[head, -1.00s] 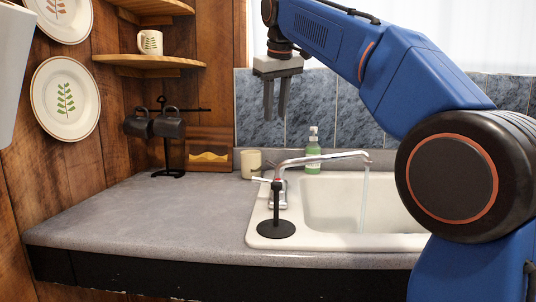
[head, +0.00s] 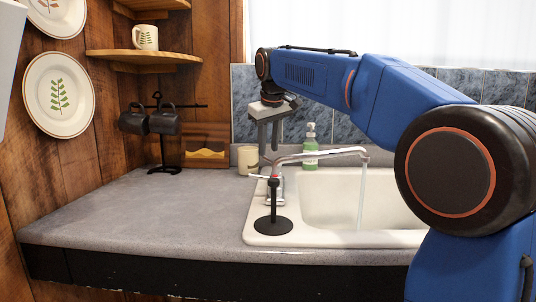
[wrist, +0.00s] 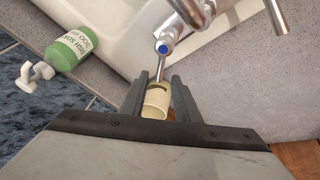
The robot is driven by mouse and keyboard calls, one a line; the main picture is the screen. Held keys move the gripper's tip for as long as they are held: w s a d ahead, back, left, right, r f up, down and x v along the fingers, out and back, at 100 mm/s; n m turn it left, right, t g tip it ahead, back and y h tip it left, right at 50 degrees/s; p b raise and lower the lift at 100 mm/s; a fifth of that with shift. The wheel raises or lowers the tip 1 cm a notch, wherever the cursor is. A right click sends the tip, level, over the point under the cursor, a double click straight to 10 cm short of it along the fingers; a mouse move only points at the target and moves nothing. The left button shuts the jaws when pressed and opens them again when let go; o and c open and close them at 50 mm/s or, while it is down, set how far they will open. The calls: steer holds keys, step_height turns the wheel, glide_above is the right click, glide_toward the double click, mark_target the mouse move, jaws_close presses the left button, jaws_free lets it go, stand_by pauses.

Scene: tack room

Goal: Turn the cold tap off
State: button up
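The chrome tap (head: 320,155) stands at the left rim of the white sink, and water (head: 361,195) runs from its spout. In the wrist view the cold handle (wrist: 163,48) has a blue cap, and its thin lever points toward my gripper. My gripper (head: 269,150) is pointed down just behind the tap. In the wrist view its fingers (wrist: 158,82) are apart, with the lever's end at the gap between their tips. I cannot tell whether they touch it. The handle is partly hidden in the head view.
A cream cup (head: 248,160) stands close behind the gripper, and a green soap bottle (head: 310,150) stands behind the tap. The grey counter (head: 140,215) at left is mostly clear.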

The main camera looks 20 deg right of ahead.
mark_target(267, 158)
steer(key=shift+x, duration=1.65)
steer(key=shift+c, duration=0.6)
jaws_close()
steer(key=n+y, duration=0.1)
steer(key=n, duration=0.1)
steer(key=s+a+n+y, duration=0.1)
steer(key=n, duration=0.2)
steer(key=shift+s+a, duration=0.1)
steer(key=shift+a, duration=0.05)
steer(key=n, duration=0.1)
steer(key=s+n+g+y, duration=0.1)
steer(key=n, duration=0.1)
steer(key=n+y, duration=0.1)
steer(key=n, duration=0.1)
steer(key=shift+s+a, duration=0.2)
steer(key=shift+a, duration=0.15)
steer(key=shift+s+g, duration=0.1)
steer(key=shift+g, duration=0.2)
